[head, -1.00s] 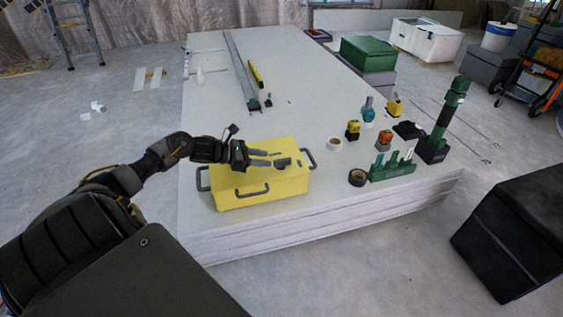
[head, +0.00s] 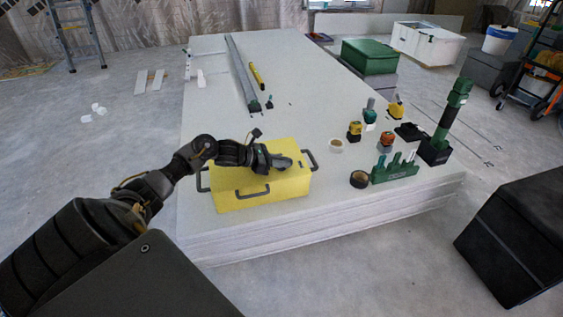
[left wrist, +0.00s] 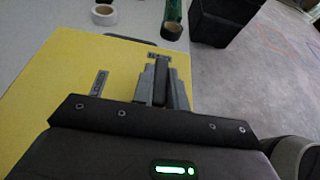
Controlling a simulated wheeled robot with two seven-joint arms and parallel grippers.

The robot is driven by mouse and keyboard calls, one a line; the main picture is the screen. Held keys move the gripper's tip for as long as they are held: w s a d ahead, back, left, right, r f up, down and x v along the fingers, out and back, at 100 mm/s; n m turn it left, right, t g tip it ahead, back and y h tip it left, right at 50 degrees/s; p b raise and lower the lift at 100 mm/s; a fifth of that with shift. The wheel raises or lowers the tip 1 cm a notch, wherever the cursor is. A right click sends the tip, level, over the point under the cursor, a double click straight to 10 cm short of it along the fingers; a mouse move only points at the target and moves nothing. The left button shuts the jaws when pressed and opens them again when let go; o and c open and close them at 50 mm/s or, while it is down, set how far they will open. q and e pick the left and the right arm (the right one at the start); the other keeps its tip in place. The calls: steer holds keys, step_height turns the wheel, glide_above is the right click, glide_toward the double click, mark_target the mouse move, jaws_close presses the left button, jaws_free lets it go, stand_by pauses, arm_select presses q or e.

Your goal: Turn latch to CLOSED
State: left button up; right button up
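The yellow case (head: 285,187) with grey handles stands at the near end of the white slab stack. The latch (left wrist: 160,80) is a dark grey bar on its lid, seen in the left wrist view pointing away toward a small, partly covered label (left wrist: 158,56). Another label (left wrist: 98,83), which seems to read CLOSED, lies to its left. My left gripper (head: 284,162) is over the lid; in the left wrist view its fingers (left wrist: 161,84) are on both sides of the latch, close against it. The latch's base is hidden by the gripper. My right gripper is not in view.
White tape (head: 336,146), dark tape (head: 359,179), a green rack (head: 394,172) and several small tools stand right of the case. A long metal profile (head: 242,72) and a yellow level (head: 257,76) lie farther back. The slab between is clear.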

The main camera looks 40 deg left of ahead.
arm_select(q)
jaws_close()
